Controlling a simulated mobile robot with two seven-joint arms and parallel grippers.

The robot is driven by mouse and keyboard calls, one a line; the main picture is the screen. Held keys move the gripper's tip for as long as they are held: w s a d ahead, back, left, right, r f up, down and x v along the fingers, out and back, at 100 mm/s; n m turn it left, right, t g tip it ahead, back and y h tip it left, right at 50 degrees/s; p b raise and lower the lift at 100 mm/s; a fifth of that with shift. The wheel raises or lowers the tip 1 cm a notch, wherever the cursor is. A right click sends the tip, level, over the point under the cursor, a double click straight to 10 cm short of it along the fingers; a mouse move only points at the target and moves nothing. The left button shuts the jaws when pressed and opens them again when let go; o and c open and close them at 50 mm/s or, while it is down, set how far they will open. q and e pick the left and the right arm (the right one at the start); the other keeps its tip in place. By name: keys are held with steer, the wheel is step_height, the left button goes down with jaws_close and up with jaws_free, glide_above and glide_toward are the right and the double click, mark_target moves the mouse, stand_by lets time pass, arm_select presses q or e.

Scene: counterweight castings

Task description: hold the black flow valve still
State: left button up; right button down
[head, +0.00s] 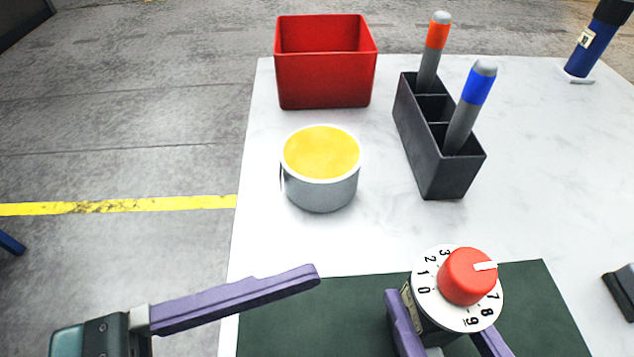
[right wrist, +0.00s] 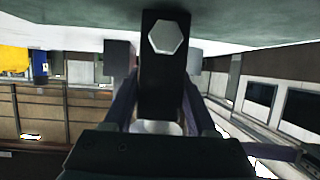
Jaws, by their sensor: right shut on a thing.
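The black flow valve (head: 430,330) stands at the front on a dark green mat. It has a white numbered dial (head: 425,297) and a red knob (head: 466,276) on top, with the knob's white mark pointing right. My right gripper (head: 445,345) is shut on the valve's body, one purple finger on each side. In the right wrist view the black body (right wrist: 165,85) with a hexagonal boss sits between the finger pads. My left gripper (head: 300,283) is left of the valve, apart from it. One long purple finger shows; the other is out of frame, so it appears open.
The dark green mat (head: 300,320) lies on a white table. A yellow-topped grey round tub (head: 320,168), a red bin (head: 325,80) and a black divided holder (head: 438,160) with two markers stand behind. A blue object (head: 592,45) stands back right.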

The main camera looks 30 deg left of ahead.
steer(key=shift+c, duration=0.6)
jaws_free()
